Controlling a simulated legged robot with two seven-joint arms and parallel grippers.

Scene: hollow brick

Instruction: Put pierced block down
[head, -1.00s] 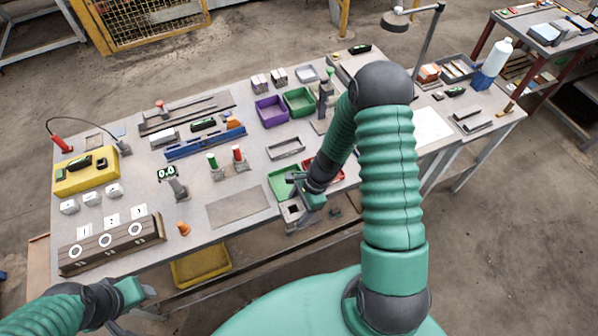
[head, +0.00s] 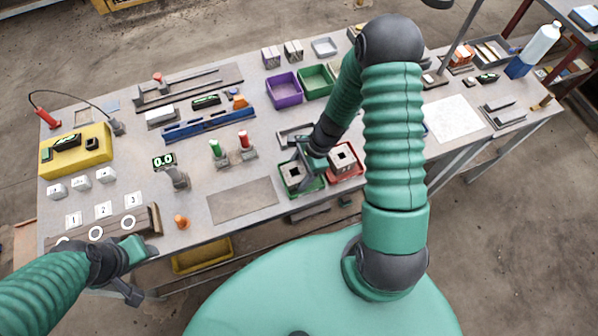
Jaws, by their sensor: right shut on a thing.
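A grey pierced block (head: 292,173) with a dark square hole is at the green tray (head: 317,187) near the table's front edge. My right gripper (head: 302,163) is shut on this block from its upper right side. The block appears upright, over or in the tray; I cannot tell whether it touches the bottom. A second pierced block (head: 343,156) sits in the red tray (head: 348,175) just to the right, partly beside my arm. My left gripper (head: 143,271) is empty at the lower left, its fingers apart, off the table's front edge.
A grey mat (head: 242,201) lies left of the green tray. Green and red-topped posts (head: 245,146) stand behind it. Purple (head: 284,91) and green bins (head: 316,82) stand farther back.

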